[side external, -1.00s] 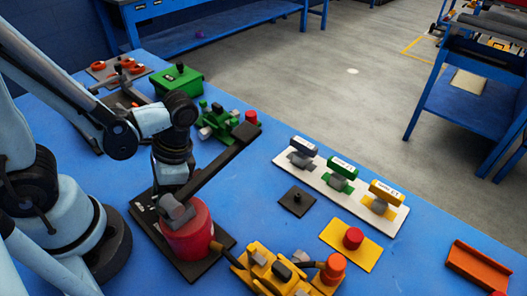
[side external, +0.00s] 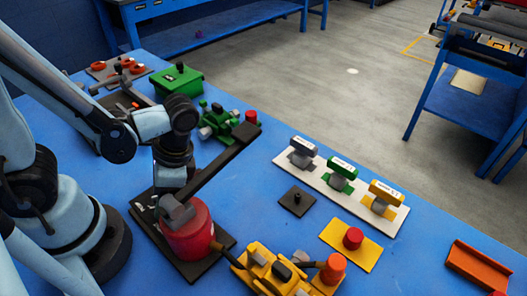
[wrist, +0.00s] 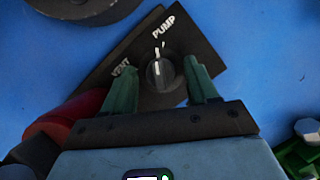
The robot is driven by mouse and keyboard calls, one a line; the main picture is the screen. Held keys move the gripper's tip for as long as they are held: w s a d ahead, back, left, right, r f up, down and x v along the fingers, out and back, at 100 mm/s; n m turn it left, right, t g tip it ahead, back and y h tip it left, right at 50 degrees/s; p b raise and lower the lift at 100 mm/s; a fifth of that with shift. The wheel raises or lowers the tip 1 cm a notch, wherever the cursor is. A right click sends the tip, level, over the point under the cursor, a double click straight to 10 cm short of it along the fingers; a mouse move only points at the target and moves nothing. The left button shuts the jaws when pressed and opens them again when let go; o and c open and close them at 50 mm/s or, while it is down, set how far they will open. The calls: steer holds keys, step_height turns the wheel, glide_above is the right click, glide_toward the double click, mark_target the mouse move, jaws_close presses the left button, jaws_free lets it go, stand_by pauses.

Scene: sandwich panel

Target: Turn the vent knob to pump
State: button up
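The vent knob (wrist: 160,73) is a small dark round knob with a white line, on a black panel (wrist: 205,45) in the wrist view. White PUMP and VENT labels flank it above and to the left. The knob's white line points up, towards a tick near PUMP. My gripper (wrist: 162,82) is open, with one green finger on each side of the knob and visible gaps between. In the side view the knob is hidden behind my gripper; the black base (side external: 203,268) carries a red cylinder (side external: 190,235) with a long black lever (side external: 225,160).
A yellow hose-linked device (side external: 265,270) stands at the front. A white valve panel (side external: 335,195), a small black plate (side external: 297,200) and a yellow plate with a red button (side external: 340,250) lie to the right. Green parts (side external: 215,122) stand behind. Blue table between them is clear.

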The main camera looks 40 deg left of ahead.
steer(key=shift+r, duration=0.1)
steer(key=v, duration=1.2)
stand_by(0.4)
steer(key=shift+d, duration=0.1)
steer(key=s+a+n+t+h, duration=0.2)
steer(key=a+n+h, duration=0.15)
steer(key=n, duration=0.75)
steer(key=s+a+n+t+h, duration=0.1)
steer(key=s+a+n+h, duration=0.2)
steer(key=n, duration=0.8)
steer(key=shift+n, duration=0.3)
steer(key=shift+w+a+f+x, duration=0.1)
steer(key=shift+w+a+x, duration=0.15)
steer(key=shift+x, duration=1.65)
steer(key=shift+w+a+f+x, duration=0.1)
steer(key=shift+w+x, duration=0.15)
steer(key=shift+x, duration=1.7)
steer(key=shift+w+a+f+x, duration=0.1)
steer(key=shift+w+a+x, duration=0.15)
steer(key=shift+x, duration=1.65)
